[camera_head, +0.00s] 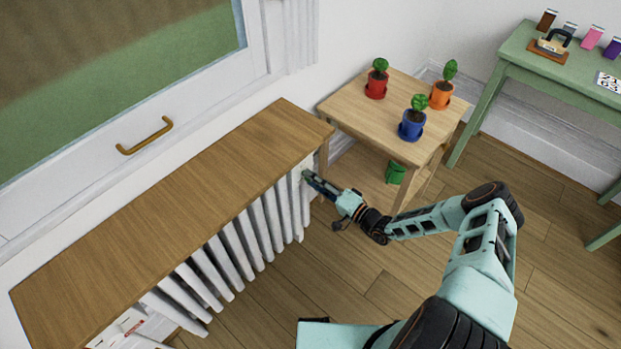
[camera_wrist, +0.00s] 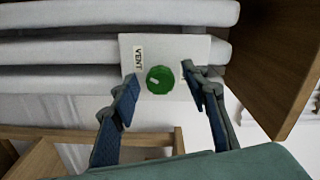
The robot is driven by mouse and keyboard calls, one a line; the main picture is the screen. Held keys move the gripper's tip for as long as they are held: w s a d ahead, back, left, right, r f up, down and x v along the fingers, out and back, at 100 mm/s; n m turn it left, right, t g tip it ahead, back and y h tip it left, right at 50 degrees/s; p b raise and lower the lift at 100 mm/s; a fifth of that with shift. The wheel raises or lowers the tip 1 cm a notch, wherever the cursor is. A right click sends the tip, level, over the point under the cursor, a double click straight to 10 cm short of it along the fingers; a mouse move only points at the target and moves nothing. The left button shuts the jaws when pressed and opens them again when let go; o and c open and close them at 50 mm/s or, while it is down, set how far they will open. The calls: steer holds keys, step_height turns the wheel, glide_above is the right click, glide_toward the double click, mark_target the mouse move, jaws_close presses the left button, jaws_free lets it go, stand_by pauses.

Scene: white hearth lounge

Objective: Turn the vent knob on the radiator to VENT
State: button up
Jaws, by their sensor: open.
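The green vent knob (camera_wrist: 160,80) sits on a white plate (camera_wrist: 143,44) on the end of the white radiator (camera_wrist: 60,48). The word VENT is printed on the plate, to the upper left of the knob in the wrist view. A pale mark on the knob points left and slightly up. Other lettering near the right finger is mostly hidden. My gripper (camera_wrist: 161,96) is open, with one finger on each side of the knob, apart from it in the picture. In the head view my gripper (camera_head: 308,177) is at the radiator's far end (camera_head: 271,222), and covers most of the knob.
A wooden shelf (camera_head: 170,210) overhangs the radiator. A small wooden table (camera_head: 345,108) with red (camera_head: 376,87), blue (camera_head: 411,126) and orange (camera_head: 441,96) plant pots stands close beside my gripper. A green table (camera_head: 560,72) is at the back right. The floor in front of the radiator is clear.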

steer(key=v, duration=1)
steer(key=shift+s+d, duration=0.2)
